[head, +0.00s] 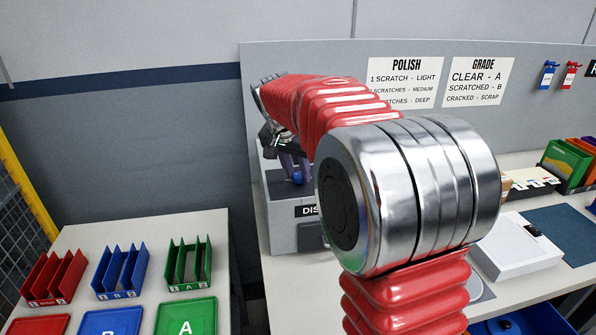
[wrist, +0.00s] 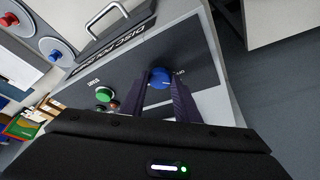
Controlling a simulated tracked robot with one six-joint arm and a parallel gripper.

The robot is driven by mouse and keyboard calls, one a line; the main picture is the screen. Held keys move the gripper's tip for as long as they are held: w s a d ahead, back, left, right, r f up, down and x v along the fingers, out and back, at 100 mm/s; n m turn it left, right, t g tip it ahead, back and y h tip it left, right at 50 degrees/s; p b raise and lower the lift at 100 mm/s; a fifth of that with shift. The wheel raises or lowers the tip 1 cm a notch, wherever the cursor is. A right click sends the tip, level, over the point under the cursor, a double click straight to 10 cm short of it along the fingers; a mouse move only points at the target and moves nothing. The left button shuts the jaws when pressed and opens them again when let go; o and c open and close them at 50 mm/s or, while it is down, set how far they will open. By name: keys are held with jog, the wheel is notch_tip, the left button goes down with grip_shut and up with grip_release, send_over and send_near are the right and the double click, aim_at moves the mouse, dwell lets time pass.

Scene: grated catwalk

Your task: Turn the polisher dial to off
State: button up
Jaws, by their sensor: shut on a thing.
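The disc polisher (head: 283,238) is a grey box on the bench, partly hidden behind my arm in the head view. Its dark control panel (wrist: 203,72) fills the middle of the wrist view. The blue dial (wrist: 160,77) sits on this panel, with a small white label to its right that looks like OFF. My gripper (wrist: 162,88) is shut on the dial, one dark finger on each side. In the head view the dial (head: 297,177) is a small blue spot below my gripper (head: 291,163). I cannot tell where the dial points.
A green button (wrist: 104,95) and a smaller orange-red one are left of the dial. A metal handle (wrist: 103,17) and two discs with red and blue knobs lie beyond. Red, blue and green racks (head: 190,262) stand on the left table. Floor is clear at the wrist view's right.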

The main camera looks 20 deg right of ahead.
jog(key=shift+s+d+n+t+y, duration=0.1)
jog(key=shift+n+t+y, duration=0.2)
jog(key=shift+n, duration=0.7)
jog(key=o, duration=1)
jog(key=shift+o, duration=0.2)
jog(key=v, duration=1.3)
jog(key=shift+a+r, duration=0.2)
jog(key=shift+r, duration=0.05)
